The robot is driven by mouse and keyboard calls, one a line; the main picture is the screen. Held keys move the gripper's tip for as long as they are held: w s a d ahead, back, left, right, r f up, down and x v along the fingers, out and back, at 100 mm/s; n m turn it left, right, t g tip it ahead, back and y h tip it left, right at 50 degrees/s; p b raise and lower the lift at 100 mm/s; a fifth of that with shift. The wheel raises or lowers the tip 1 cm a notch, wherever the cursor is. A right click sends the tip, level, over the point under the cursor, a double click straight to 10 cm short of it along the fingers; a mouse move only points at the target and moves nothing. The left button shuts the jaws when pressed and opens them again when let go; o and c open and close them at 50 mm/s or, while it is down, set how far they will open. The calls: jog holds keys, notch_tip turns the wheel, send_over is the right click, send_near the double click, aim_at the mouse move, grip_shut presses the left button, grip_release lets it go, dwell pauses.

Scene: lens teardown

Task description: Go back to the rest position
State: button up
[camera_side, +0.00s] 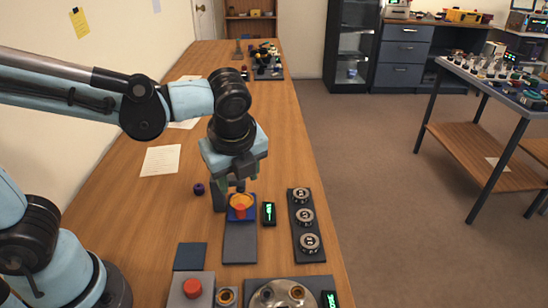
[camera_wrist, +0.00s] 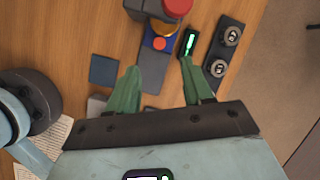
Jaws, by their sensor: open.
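My gripper (camera_side: 229,197) points down over the wooden bench, close to a blue pad (camera_side: 250,216) with an orange ring (camera_side: 241,200) and a small red piece (camera_side: 240,211). In the wrist view my gripper (camera_wrist: 160,67) has its two green fingers spread wide, with nothing between them. The blue pad (camera_wrist: 150,40), with a red spot on it, lies beyond the fingertips there. The side view does not clearly show whether a finger touches the pad.
A black strip (camera_side: 305,254) with three round metal parts and a green-lit display (camera_side: 268,213) lie to the right. A red button (camera_side: 192,287) and a round metal plate (camera_side: 270,297) are in front. A purple knob (camera_side: 199,189) lies left. The bench behind is mostly clear.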

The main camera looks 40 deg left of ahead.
jog(key=s+a+n+t+h, duration=0.2)
jog(key=a+n, duration=0.5)
jog(key=n, duration=1.4)
jog(key=t+h, duration=0.1)
jog(key=t, duration=0.1)
jog(key=shift+r+t, duration=0.2)
jog(key=shift+t, duration=0.1)
